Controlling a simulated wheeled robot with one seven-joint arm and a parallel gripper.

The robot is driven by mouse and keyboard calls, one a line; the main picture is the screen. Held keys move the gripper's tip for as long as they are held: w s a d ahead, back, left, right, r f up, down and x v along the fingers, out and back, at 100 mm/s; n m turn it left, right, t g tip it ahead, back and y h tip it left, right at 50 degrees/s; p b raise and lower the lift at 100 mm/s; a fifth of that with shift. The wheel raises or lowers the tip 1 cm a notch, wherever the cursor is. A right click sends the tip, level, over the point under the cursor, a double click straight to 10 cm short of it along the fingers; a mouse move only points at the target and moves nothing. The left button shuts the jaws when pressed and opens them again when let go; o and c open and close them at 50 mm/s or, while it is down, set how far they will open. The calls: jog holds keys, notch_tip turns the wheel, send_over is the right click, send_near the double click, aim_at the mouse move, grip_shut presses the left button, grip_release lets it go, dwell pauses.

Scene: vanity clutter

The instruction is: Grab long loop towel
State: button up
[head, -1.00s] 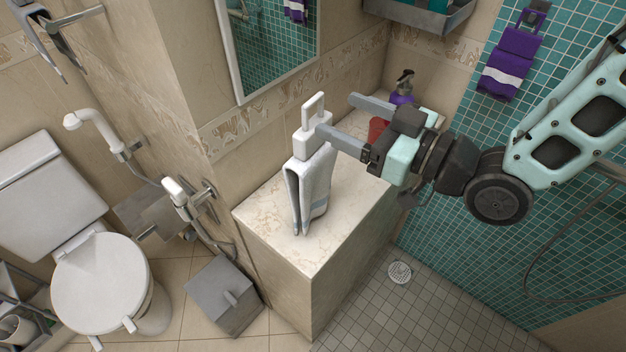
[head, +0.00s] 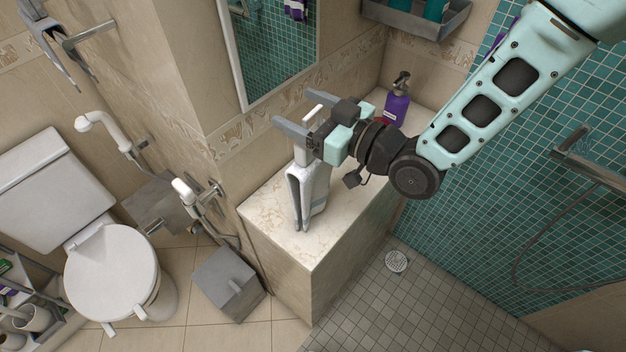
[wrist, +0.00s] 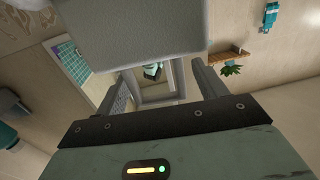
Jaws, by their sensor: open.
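The long loop towel (head: 321,190) is whitish-grey, folded, and stands upright on the stone ledge in the head view. A white block and narrow rectangular loop (head: 313,116) rise from its top. My gripper (head: 297,110) is open, reaching in from the right at the loop's height. Its two fingers lie on either side of the loop and extend past it to the left. In the wrist view, the fingers (wrist: 160,82) are apart, with the pale rectangular loop (wrist: 178,75) between them. A large grey block fills the top of that view. Contact cannot be told.
The stone ledge (head: 275,215) has a purple pump bottle (head: 396,104) at its back, with a red thing mostly hidden by my arm. A mirror (head: 275,45) and wall stand close behind. A toilet (head: 110,270) and grey bin (head: 228,283) are at left. The shower floor at right is clear.

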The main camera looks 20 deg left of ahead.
jog(key=c, duration=1.4)
